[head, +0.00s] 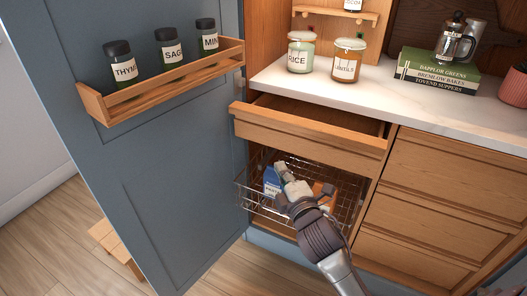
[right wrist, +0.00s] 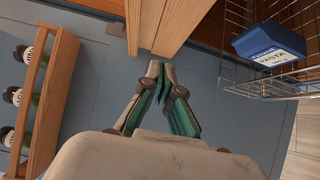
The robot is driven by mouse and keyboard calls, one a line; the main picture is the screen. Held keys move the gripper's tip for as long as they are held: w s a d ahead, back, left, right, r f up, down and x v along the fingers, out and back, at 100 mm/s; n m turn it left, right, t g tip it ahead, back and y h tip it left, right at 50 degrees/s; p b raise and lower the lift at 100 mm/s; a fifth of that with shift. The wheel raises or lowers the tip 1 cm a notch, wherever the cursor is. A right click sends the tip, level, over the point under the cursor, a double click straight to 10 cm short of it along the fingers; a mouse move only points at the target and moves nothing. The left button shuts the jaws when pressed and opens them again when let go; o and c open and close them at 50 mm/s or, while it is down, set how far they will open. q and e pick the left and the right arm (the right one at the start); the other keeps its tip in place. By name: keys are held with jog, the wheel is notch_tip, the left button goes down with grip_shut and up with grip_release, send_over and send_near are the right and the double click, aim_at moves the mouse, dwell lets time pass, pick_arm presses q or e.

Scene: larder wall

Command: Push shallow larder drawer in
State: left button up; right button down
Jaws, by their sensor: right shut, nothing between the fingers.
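The shallow larder drawer (head: 300,128) is a wooden drawer under the white counter. It stands pulled out, with its open top showing. Its wooden front also shows at the top of the right wrist view (right wrist: 168,22). My right gripper (head: 281,168) is shut and empty. In the head view it appears below the drawer front, before the wire basket. In the right wrist view its closed fingertips (right wrist: 159,70) are close to the wooden edge; I cannot tell whether they touch. My left gripper is not in view.
A wire basket (head: 247,196) with a blue pasta box (head: 271,181) is below the drawer. The blue larder door (head: 150,190) stands open at left, with a spice rack (head: 170,83). Jars (head: 301,52) stand on the counter (head: 420,100). Closed drawers (head: 440,180) are at right.

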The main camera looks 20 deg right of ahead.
send_near(272, 133)
jog(key=w+a, duration=0.3)
jog(key=w+d+b, duration=0.1)
jog(key=w+d, duration=0.1)
jog(key=shift+w+d+r, duration=0.1)
jog(key=shift+w+d, duration=0.2)
jog(key=shift+d, duration=0.1)
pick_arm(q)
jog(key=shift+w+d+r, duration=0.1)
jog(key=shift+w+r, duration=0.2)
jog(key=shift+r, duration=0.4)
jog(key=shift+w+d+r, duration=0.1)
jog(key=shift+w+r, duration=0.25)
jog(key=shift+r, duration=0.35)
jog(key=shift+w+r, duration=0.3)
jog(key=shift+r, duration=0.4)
pick_arm(e)
jog(key=shift+w+d, duration=0.3)
jog(key=shift+d, duration=0.05)
